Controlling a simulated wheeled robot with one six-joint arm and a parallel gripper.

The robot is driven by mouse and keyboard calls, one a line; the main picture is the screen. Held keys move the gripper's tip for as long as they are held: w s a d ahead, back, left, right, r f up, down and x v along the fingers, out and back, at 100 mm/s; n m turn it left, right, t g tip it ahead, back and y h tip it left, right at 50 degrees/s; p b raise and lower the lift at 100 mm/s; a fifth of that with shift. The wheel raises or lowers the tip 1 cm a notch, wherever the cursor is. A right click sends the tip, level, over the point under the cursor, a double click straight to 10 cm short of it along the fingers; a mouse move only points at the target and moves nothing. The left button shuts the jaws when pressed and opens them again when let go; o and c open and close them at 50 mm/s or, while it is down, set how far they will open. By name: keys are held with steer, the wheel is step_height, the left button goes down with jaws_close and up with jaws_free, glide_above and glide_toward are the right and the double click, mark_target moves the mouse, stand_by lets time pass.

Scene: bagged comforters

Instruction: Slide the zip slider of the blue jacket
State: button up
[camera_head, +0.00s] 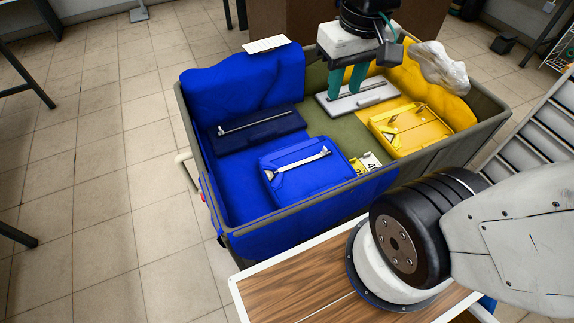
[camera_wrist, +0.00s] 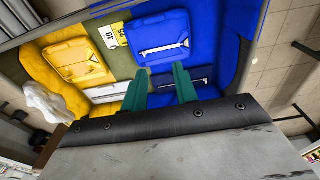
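A bright blue flat case-like piece (camera_head: 310,180) with a silver zip strip (camera_head: 303,162) lies at the near middle of the bin. It also shows at the top of the wrist view (camera_wrist: 158,55), with its strip (camera_wrist: 164,49). A dark navy piece (camera_head: 255,138) with a thin silver zip line (camera_head: 253,122) lies behind it. I cannot tell which piece is the blue jacket; neither zip's slider is clear. My gripper (camera_head: 346,88) has two green fingers, apart and empty, above the grey-white piece (camera_head: 370,98). The fingers also show in the wrist view (camera_wrist: 160,68).
The olive bin (camera_head: 412,153) has raised walls all round. Blue padding (camera_head: 240,85) fills its left, yellow padding (camera_head: 405,75) its back right. A yellow case (camera_head: 420,131), a number tag (camera_head: 371,162) and a clear bag (camera_head: 440,68) are near. A wooden tabletop (camera_head: 300,283) stands in front.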

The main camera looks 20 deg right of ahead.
steer(key=w+d+f, duration=0.3)
steer(key=w+f, duration=0.4)
steer(key=w, duration=0.1)
steer(key=g, duration=0.1)
glide_above(325, 148)
steer(key=a, duration=0.2)
step_height(325, 148, down, 20)
steer(key=f, duration=0.4)
steer(key=d+f, duration=0.1)
steer(key=f, duration=0.3)
steer(key=d+f, duration=0.1)
steer(key=f, duration=0.3)
steer(key=shift+f, duration=0.1)
steer(key=shift+d+f, duration=0.1)
steer(key=shift+f, duration=0.1)
jaws_close()
